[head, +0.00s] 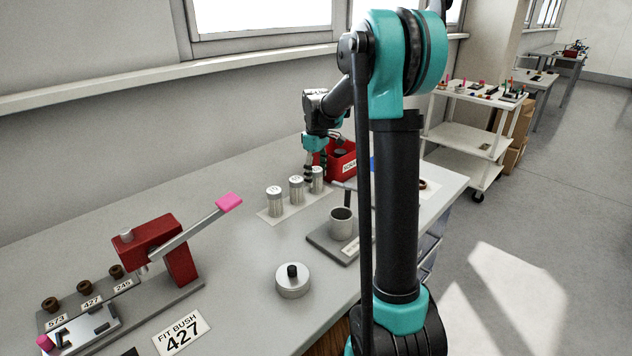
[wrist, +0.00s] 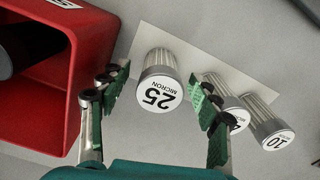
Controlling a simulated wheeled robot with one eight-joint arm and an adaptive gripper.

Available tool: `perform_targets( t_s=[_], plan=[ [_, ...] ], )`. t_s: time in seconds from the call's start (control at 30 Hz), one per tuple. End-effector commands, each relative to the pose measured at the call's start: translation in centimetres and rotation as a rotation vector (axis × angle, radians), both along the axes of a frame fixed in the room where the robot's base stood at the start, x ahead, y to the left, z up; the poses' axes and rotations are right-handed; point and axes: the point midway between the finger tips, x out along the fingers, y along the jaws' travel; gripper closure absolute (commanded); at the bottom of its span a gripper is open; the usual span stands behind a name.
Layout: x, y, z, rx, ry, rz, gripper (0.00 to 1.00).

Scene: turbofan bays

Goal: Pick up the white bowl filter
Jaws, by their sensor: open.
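Three pale, pleated cylindrical filters with metal end caps stand in a row on a white sheet. In the wrist view the nearest filter (wrist: 160,88) reads "25 MICRON". A middle filter (wrist: 222,90) is partly hidden behind a finger, and the far one (wrist: 268,122) reads "10". The head view shows the left filter (head: 275,203), middle filter (head: 297,191) and right filter (head: 317,182). My gripper (wrist: 158,80) is open and empty, its green-padded fingers on either side of the 25 micron filter in view. It also shows over the right filter in the head view (head: 316,169). Contact cannot be told.
A red bin (head: 342,160) stands close behind the filters; its wall (wrist: 75,85) is beside my left finger. A grey-white cup (head: 341,223) on a dark base, a round metal part (head: 292,282) and a red lever press (head: 160,245) stand on the bench.

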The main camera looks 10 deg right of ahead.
Motion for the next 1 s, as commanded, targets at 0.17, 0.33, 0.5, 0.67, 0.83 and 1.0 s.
perform_targets(
  t_s=[0.17,0.33,0.5,0.67,0.83,1.0],
  plan=[
    [0.0,0.0,-0.09,0.0,0.0,0.0,0.37],
    [-0.01,0.0,-0.08,0.0,0.0,0.0,0.52],
    [-0.01,0.0,-0.07,0.0,0.0,0.0,0.73],
    [-0.01,0.0,-0.07,0.0,0.0,0.0,0.93],
    [-0.01,0.0,-0.05,0.0,0.0,0.0,0.96],
    [-0.01,0.0,0.17,0.0,0.0,0.0,0.97]
  ],
)
